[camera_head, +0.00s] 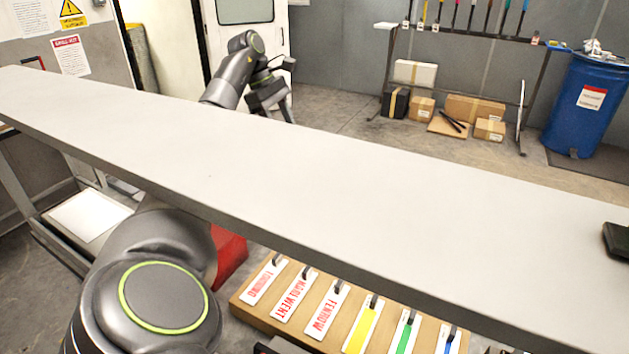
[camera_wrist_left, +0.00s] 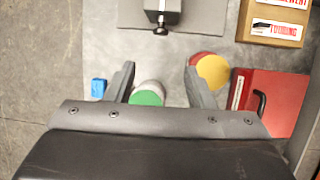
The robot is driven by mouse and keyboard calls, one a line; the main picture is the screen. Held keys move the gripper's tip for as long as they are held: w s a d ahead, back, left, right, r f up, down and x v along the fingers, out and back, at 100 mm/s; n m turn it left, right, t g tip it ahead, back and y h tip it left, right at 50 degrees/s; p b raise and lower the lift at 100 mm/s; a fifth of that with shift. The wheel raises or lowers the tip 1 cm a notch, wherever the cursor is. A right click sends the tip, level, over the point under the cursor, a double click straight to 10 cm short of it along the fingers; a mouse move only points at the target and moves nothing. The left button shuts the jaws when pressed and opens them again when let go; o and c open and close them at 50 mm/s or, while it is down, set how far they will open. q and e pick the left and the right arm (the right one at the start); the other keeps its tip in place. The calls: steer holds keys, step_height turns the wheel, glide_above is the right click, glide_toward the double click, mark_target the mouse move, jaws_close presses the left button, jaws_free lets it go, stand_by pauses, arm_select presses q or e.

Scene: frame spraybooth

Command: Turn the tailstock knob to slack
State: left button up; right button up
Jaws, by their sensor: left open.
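My left gripper (camera_wrist_left: 159,72) is open in the left wrist view, its fingers spread above a grey bench surface. A green disc on a pale round body (camera_wrist_left: 148,94) shows between the fingers, partly hidden by my gripper. A metal fixture with a dark screw-like knob (camera_wrist_left: 161,23) stands ahead of the fingertips, apart from them. I cannot tell whether this is the tailstock knob. In the head view, my left gripper (camera_head: 269,96) shows beyond the pale beam, which hides part of it. My right gripper is not in view.
A long pale beam (camera_head: 300,170) crosses the head view. A tan board with labelled tags (camera_head: 310,310) lies below it. In the wrist view, a red and yellow disc (camera_wrist_left: 212,70) is by the right finger, a red box (camera_wrist_left: 275,90) is right, and a blue block (camera_wrist_left: 98,88) left.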

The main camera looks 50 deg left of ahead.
arm_select(q)
steer(key=b+x, duration=0.2)
steer(key=x, duration=1.4)
steer(key=shift+f+b, duration=0.35)
steer(key=shift+f, duration=0.05)
steer(key=shift+d, duration=0.15)
steer(key=c, duration=0.9)
